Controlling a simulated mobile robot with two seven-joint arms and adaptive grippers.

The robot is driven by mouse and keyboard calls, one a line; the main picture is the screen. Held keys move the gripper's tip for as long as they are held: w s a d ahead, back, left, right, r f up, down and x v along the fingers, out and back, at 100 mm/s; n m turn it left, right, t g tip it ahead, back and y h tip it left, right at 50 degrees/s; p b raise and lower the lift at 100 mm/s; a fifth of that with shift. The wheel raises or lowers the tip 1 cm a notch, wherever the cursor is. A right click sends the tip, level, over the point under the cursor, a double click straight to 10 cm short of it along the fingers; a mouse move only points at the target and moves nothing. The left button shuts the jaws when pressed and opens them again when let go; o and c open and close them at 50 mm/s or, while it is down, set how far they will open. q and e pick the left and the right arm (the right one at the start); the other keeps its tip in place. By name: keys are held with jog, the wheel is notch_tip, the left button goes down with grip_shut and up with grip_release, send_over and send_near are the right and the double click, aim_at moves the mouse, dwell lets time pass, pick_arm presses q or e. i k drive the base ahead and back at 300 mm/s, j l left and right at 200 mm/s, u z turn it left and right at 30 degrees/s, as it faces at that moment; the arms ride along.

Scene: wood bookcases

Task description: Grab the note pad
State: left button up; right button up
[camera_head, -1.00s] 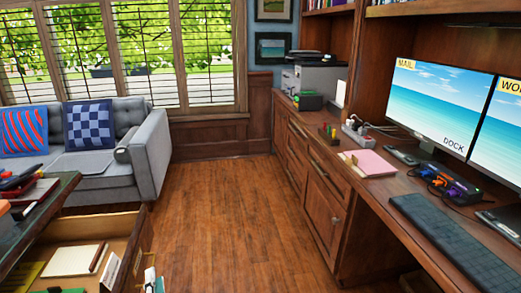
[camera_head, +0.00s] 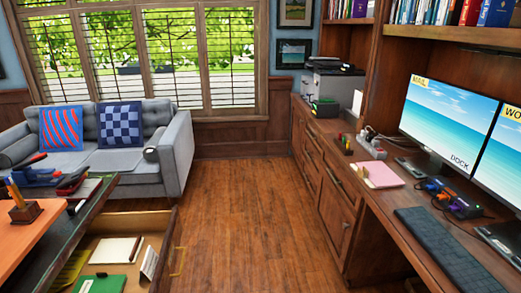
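A cream pad with a dark pen-like strip along its edge (camera_head: 112,250) lies in the open wooden drawer (camera_head: 166,255) at the lower left. A pink pad (camera_head: 381,174) lies on the long wooden desk (camera_head: 357,188) at the right, on top of a pale sheet or folder. I cannot tell which of the two is the note pad meant. Neither of my grippers is in view.
A green item (camera_head: 100,284) also lies in the drawer. The left desk (camera_head: 75,222) holds a pencil holder (camera_head: 27,211) and several tools. The right desk holds monitors (camera_head: 447,125), a keyboard (camera_head: 442,245) and a printer (camera_head: 333,83). The wooden floor (camera_head: 225,215) between is clear.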

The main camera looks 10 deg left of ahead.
aim_at(122, 251)
jog(key=u, duration=1.45)
